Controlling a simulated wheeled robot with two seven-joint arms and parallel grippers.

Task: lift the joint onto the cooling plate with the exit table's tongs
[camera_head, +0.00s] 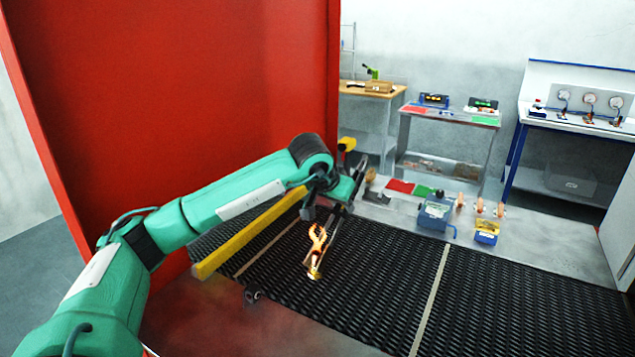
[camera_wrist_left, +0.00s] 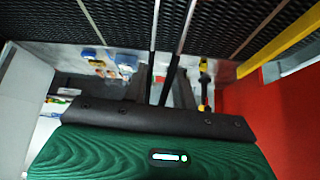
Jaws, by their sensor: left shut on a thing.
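The joint (camera_head: 315,270) glows orange and yellow, with a flame-like shape above it, over the black mesh belt (camera_head: 385,290). My left gripper (camera_head: 343,192) is shut on the dark long-armed tongs (camera_head: 338,222), whose arms slant down toward the joint. I cannot tell whether the tips grip it or whether it touches the belt. In the left wrist view the tong arms (camera_wrist_left: 171,75) run up from the gripper over the belt; the joint does not show there. A dark grey plate (camera_head: 376,197) on the exit table may be the cooling plate. My right gripper is not in view.
A yellow bar (camera_head: 250,232) crosses beside my left arm, and a red wall (camera_head: 190,90) stands behind it. The exit table (camera_head: 550,240) carries red and green pads, a blue box (camera_head: 434,214), a yellow-and-blue container (camera_head: 486,232) and small fittings. Its right part is bare.

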